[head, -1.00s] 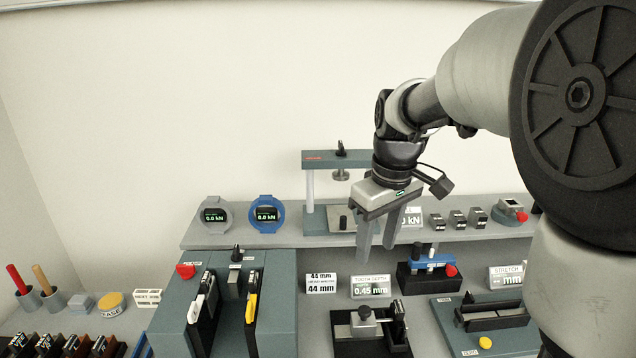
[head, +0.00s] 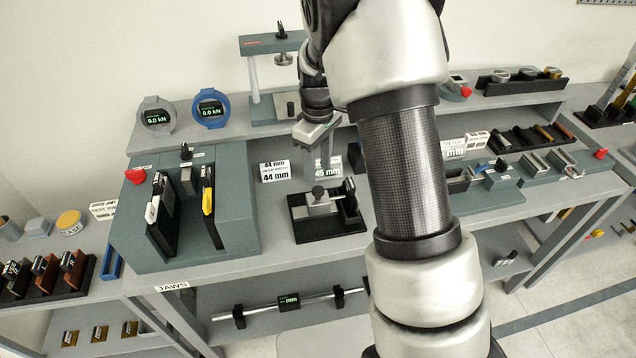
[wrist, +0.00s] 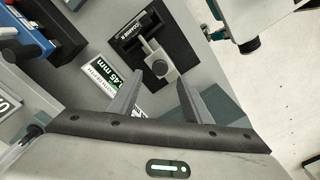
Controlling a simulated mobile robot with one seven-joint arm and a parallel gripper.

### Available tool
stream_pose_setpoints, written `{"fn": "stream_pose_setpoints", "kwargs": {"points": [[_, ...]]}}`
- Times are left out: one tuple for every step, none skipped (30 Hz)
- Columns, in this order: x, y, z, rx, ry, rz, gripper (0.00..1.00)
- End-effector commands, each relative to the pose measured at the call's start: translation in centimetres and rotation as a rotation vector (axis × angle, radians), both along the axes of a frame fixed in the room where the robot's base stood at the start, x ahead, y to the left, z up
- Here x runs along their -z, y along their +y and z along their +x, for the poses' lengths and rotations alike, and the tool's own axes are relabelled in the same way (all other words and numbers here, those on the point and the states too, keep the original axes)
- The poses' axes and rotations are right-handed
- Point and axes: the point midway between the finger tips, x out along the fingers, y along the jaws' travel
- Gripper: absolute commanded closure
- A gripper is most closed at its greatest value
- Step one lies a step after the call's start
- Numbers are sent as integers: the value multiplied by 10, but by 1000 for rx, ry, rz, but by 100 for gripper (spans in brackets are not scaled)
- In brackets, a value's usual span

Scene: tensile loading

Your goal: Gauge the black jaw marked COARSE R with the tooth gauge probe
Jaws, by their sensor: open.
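The tooth gauge (head: 302,212) is a black base on the bench, with a grey probe block and dark knob (head: 317,191). The probe block (wrist: 161,62) also shows in the wrist view. The black jaw (head: 349,200) sits at the right end of the gauge base. In the wrist view its label (wrist: 130,31) reads COARSE R. I cannot tell whether the probe touches the jaw. My gripper (wrist: 157,88) is open and empty, its two fingers apart, pointing toward the gauge. In the head view my gripper (head: 318,148) hangs behind the gauge, by the depth display.
The tooth depth display (wrist: 101,72) stands beside the gauge and reads 0.45 mm. A 44 mm sign (head: 275,171) stands left of it. A teal fixture with two jaw holders (head: 237,205) is at left. A blue-topped device (wrist: 25,38) lies beyond the display.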

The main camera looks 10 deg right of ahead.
Motion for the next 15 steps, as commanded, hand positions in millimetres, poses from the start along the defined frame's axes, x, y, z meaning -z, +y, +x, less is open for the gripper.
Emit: {"fn": "stream_pose_setpoints", "kwargs": {"points": [[12,0,-1,1,5,-2,55],[18,0,-1,1,4,-1,55],[26,0,-1,1,5,-1,55],[31,0,-1,1,4,-1,55],[36,0,-1,0,4,-1,55],[42,0,-1,0,4,-1,55],[46,0,-1,0,2,-1,55],[49,0,-1,1,3,0,55],[54,0,-1,1,3,0,55],[56,0,0,2,1,0,55],[58,0,0,1,1,0,55],[60,0,0,1,1,0,55],[62,0,0,1,1,0,55],[63,0,0,1,1,-1,55],[64,0,0,1,1,-1,55]]}}
